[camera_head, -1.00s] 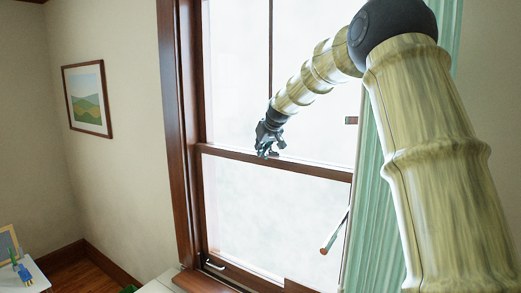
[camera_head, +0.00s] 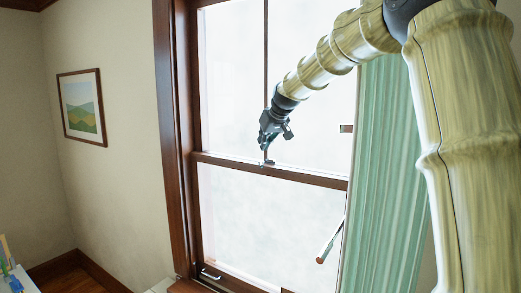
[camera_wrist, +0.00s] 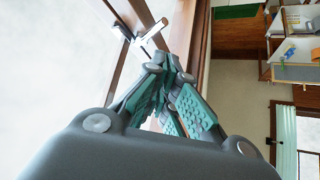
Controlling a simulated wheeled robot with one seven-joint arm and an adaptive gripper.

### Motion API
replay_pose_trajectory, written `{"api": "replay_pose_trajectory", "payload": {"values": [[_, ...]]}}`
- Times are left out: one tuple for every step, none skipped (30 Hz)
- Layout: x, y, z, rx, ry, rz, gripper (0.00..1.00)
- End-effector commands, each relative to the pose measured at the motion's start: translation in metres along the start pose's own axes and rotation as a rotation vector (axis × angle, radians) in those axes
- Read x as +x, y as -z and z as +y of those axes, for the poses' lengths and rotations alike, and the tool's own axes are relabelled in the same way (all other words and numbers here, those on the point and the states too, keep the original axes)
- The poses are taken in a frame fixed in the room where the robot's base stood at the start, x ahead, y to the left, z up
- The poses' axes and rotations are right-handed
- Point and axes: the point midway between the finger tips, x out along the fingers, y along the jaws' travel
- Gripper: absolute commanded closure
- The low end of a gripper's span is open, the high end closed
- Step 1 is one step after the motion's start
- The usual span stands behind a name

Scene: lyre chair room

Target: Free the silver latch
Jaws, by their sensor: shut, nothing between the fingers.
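The silver latch (camera_wrist: 152,32) sits on the window's brown meeting rail (camera_head: 315,176). In the wrist view it is a bright metal piece with a lever, just beyond my fingertips. In the head view it is tiny and partly hidden by my gripper (camera_head: 266,152). My gripper is shut and empty, pointing down at the rail, and its teal-padded fingers also show in the wrist view (camera_wrist: 160,66). The fingertips are very close to the latch; I cannot tell whether they touch it.
A green curtain (camera_head: 385,180) hangs right of the window. A rod with a reddish end (camera_head: 328,246) slants beside it. A metal handle (camera_head: 210,275) is on the lower sash. A framed picture (camera_head: 82,106) hangs on the left wall.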

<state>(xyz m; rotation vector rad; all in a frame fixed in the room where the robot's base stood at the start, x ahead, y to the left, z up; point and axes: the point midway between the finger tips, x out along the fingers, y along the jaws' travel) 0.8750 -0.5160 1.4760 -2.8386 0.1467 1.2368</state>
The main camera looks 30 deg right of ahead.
Motion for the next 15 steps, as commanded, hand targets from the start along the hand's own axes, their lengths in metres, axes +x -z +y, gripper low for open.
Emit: {"api": "replay_pose_trajectory", "payload": {"values": [[-0.007, 0.0, 0.0, 0.0, 0.0, 0.001, 1.0], [-0.01, 0.0, 0.0, 0.0, 0.0, 0.001, 1.0], [-0.013, 0.0, 0.0, 0.0, 0.0, 0.001, 1.0], [-0.015, 0.0, 0.0, 0.0, 0.0, 0.0, 1.0], [-0.017, 0.0, 0.0, 0.0, 0.0, 0.0, 1.0], [-0.018, 0.0, 0.0, 0.0, 0.0, -0.001, 1.0], [-0.019, 0.0, 0.0, 0.0, 0.0, -0.001, 1.0], [-0.02, 0.0, 0.0, 0.0, 0.0, -0.001, 1.0], [-0.021, 0.0, 0.0, 0.0, 0.0, -0.001, 1.0], [-0.021, 0.0, 0.0, 0.0, 0.0, -0.001, 1.0], [-0.021, 0.0, 0.0, 0.0, 0.0, -0.001, 1.0], [-0.022, 0.0, 0.0, 0.0, 0.0, -0.001, 1.0], [-0.021, 0.0, 0.0, 0.0, 0.0, -0.001, 1.0], [-0.021, 0.0, 0.0, 0.0, 0.0, -0.001, 1.0], [-0.021, 0.0, 0.0, 0.0, 0.0, -0.001, 1.0]]}}
